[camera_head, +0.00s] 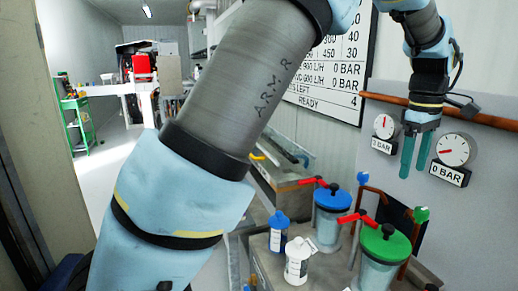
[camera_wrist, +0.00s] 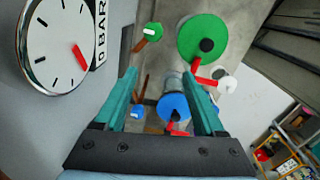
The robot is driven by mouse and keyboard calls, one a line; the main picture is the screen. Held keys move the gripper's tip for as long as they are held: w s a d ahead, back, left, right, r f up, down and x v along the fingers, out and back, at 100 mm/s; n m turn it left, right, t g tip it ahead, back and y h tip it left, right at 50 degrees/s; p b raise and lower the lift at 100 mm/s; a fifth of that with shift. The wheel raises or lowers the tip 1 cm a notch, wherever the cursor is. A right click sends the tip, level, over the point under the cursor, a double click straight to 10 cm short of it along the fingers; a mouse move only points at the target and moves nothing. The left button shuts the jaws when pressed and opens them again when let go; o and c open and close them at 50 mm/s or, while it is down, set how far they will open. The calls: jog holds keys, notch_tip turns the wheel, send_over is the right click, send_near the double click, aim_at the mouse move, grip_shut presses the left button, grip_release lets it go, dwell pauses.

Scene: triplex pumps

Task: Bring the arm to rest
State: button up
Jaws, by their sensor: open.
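My gripper (camera_head: 415,152) hangs at the upper right in the head view, its two teal fingers pointing down and apart, with nothing between them. It is in front of the grey panel, between two round gauges. In the wrist view my gripper (camera_wrist: 168,85) is open above the pump tops. My arm crosses the head view from lower left to the top and hides much of the middle.
Gauges (camera_head: 383,127) and (camera_head: 453,150) flank the gripper, under a copper pipe (camera_head: 480,118). Below stand a blue-lidded vessel (camera_head: 333,197) and a green-lidded vessel (camera_head: 385,243) with red handles, plus a blue bottle (camera_head: 279,232) and a white bottle (camera_head: 297,262).

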jog(key=w+a+f+m, duration=0.1)
jog(key=w+a+f, duration=0.15)
jog(key=a, duration=0.65)
jog(key=w+a+f+m, duration=0.15)
jog(key=w+a, duration=0.25)
jog(key=a, duration=0.4)
jog(key=w+a+f, duration=0.2)
jog(key=w+a, duration=0.1)
jog(key=a, duration=0.6)
jog(key=s+a+f+m, duration=0.1)
jog(key=s+a, duration=0.3)
jog(key=a, duration=0.6)
jog(key=s+a+f+m+t, duration=0.1)
jog(key=s+a+f+m, duration=0.1)
jog(key=a, duration=0.8)
notch_tip(320, 180, down, 3)
jog(key=shift+s+r, duration=0.15)
jog(key=shift+s, duration=0.75)
